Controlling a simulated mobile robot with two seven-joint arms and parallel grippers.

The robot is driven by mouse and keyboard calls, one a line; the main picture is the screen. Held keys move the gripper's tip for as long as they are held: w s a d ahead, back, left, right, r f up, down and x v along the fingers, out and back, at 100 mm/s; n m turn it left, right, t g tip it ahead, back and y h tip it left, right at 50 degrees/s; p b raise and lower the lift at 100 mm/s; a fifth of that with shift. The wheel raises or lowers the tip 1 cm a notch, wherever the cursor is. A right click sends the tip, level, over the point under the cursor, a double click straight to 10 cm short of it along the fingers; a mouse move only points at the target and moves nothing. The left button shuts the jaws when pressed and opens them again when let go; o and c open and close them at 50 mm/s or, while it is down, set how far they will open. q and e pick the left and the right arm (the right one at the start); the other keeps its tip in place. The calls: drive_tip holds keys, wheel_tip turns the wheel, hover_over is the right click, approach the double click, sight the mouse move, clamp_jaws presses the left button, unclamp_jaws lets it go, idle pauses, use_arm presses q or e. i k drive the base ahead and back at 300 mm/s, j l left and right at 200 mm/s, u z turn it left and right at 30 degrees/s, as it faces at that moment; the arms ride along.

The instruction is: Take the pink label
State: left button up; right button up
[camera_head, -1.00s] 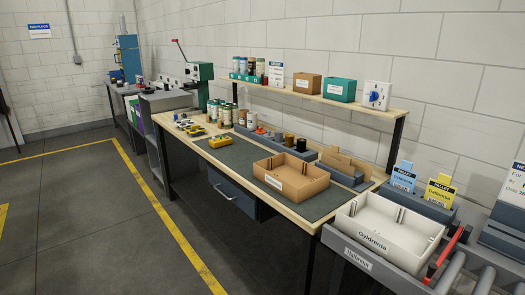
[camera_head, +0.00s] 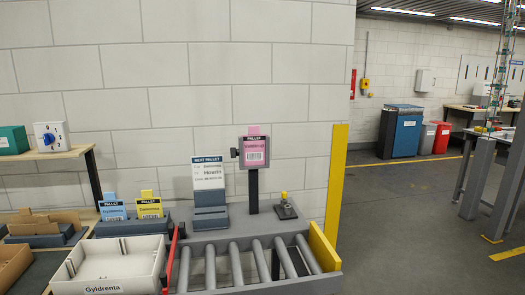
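A pink label (camera_head: 255,149) marked PALLET sits upright on a dark post-mounted holder (camera_head: 253,187) behind the roller conveyor. A small pink tab shows above the holder's top edge. Neither of my grippers is in view.
A blue label (camera_head: 113,210) and a yellow label (camera_head: 149,208) stand in a grey rack behind a white bin (camera_head: 112,268). A NEXT PALLET card (camera_head: 208,180) stands left of the pink label. Grey rollers (camera_head: 236,267) lie in front; a yellow post (camera_head: 337,180) stands right.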

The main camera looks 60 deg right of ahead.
sight(254, 143)
drive_tip(key=z, duration=1.85)
drive_tip(key=i+l, duration=0.2)
drive_tip(key=i, duration=0.15)
drive_tip(key=i+l, duration=0.2)
drive_tip(key=i, duration=0.2)
drive_tip(key=i+l+u, duration=0.1)
drive_tip(key=u, duration=1.5)
drive_tip(key=i+l, duration=0.05)
drive_tip(key=l, duration=0.05)
